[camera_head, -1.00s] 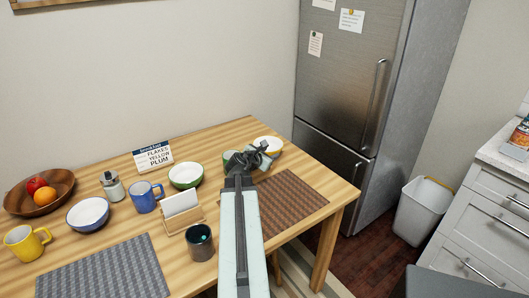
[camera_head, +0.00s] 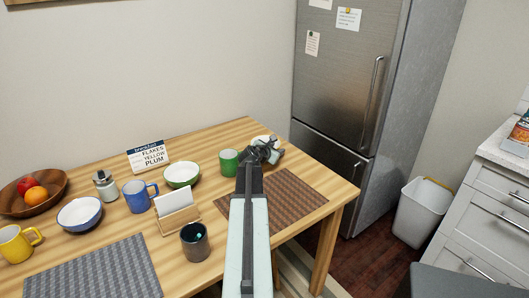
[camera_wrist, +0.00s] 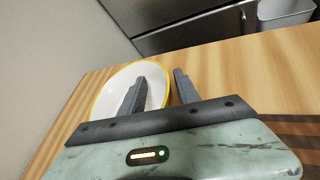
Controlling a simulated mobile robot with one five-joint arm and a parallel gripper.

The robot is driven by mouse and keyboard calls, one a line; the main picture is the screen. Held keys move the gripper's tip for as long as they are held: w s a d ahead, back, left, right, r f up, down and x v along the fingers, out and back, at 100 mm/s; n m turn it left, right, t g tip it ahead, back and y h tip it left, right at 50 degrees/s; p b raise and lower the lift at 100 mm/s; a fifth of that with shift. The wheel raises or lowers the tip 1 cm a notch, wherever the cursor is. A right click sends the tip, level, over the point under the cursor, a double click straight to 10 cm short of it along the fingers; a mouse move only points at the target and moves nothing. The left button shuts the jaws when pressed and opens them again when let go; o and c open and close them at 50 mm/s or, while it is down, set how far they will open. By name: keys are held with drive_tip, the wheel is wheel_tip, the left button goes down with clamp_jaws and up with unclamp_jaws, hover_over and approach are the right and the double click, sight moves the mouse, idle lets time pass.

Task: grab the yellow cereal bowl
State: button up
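The yellow cereal bowl (camera_head: 256,139), white inside with a yellow rim, stands at the table's far right corner and is partly hidden behind my gripper (camera_head: 267,151). In the wrist view the bowl (camera_wrist: 112,91) shows left of centre, upright on the wood. My gripper (camera_wrist: 160,76) is open and empty there. One finger appears over the bowl's inside, the other outside its right rim, with the rim between them in the picture. I cannot tell whether the fingers touch the bowl or how high they are.
A green mug (camera_head: 229,162) stands just left of my gripper. A green-rimmed bowl (camera_head: 182,174), blue mug (camera_head: 136,195), napkin holder (camera_head: 178,221) and dark cup (camera_head: 195,242) are farther left. A brown mat (camera_head: 292,199) lies in front. The fridge (camera_head: 345,80) stands behind the right side.

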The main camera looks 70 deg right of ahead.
clamp_jaws()
wheel_tip(320, 180, up, 10)
drive_tip(key=p, duration=1)
